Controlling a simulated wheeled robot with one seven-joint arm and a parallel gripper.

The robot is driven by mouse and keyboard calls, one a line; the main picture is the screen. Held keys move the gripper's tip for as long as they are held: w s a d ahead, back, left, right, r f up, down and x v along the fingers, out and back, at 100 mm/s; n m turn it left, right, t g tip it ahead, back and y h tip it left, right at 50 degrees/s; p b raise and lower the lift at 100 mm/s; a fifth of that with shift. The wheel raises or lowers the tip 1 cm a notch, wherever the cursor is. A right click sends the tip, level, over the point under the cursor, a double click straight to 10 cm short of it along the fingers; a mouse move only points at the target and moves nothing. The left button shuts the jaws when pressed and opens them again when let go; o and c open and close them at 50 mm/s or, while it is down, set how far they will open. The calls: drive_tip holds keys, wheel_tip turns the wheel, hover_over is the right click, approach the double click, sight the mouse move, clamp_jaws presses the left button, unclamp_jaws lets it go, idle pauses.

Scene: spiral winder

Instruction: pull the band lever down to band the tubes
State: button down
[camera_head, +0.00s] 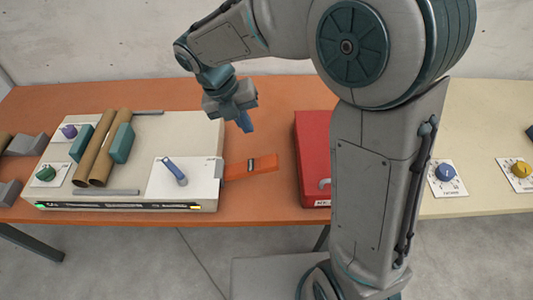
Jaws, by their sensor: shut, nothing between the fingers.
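The band lever appears to be the blue lever (174,170) on a white plate (196,181) at the right front of the winder (166,128). It leans up and to the left in the picture. Two brown tubes (96,148) lie side by side on the winder, between teal blocks (121,143). My gripper (246,125) is shut and empty, pointing down above the table just right of the winder's back right corner. It is apart from the lever, up and to the right of it.
An orange strip (250,167) sticks out from the winder's right side. A red box (312,150) stands right of it, partly hidden by my arm. A purple knob (69,131) and a green knob (46,173) sit at the winder's left. The orange table (275,95) is clear behind.

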sight(269, 161)
drive_tip(key=x, duration=1.3)
drive_tip(key=shift+d+f, duration=0.1)
drive_tip(key=shift+d, duration=0.2)
drive_tip(key=shift+a+f, duration=0.1)
drive_tip(key=shift+a, duration=0.05)
